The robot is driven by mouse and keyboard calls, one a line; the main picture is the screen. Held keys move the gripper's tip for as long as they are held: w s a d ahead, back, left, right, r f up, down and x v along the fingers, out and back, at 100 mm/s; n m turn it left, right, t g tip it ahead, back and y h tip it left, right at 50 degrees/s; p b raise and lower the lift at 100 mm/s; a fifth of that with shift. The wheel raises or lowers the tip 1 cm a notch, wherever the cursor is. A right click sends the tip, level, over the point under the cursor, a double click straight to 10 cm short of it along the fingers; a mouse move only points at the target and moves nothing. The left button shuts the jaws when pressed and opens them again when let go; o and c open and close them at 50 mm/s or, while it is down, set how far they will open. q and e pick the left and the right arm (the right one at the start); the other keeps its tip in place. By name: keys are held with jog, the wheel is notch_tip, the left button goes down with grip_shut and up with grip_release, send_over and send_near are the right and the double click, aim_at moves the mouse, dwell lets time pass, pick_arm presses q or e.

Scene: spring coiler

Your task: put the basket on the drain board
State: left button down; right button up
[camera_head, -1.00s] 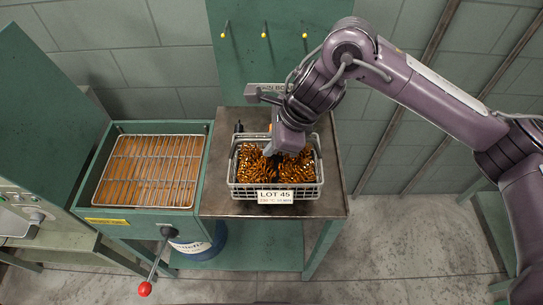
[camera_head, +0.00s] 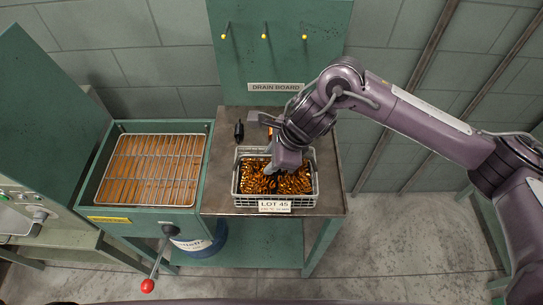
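The basket (camera_head: 237,190) is a grey wire basket full of copper-coloured springs (camera_head: 256,180), with a "LOT 45" tag (camera_head: 274,206) on its front. It stands on the metal table top (camera_head: 218,197). The drain board (camera_head: 240,62) is the upright green panel behind the table, with a "DRAIN BOARD" label (camera_head: 275,87) and three yellow-tipped pegs (camera_head: 264,36). My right gripper (camera_head: 273,180) points down into the basket around its middle. Its fingertips are partly hidden among dark parts and springs, so I cannot see whether it is shut. My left gripper is not in view.
A green tank (camera_head: 110,172) with a wire rack (camera_head: 152,170) stands left of the table. A lever with a red knob (camera_head: 147,286) sticks out in front. A blue drum (camera_head: 195,246) stands below. Small dark objects (camera_head: 239,131) lie behind the basket.

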aim_at(288, 175)
jog(key=shift+r, duration=0.15)
jog(key=b+v, duration=0.1)
jog(key=v, duration=1.1)
jog(key=shift+s, duration=0.1)
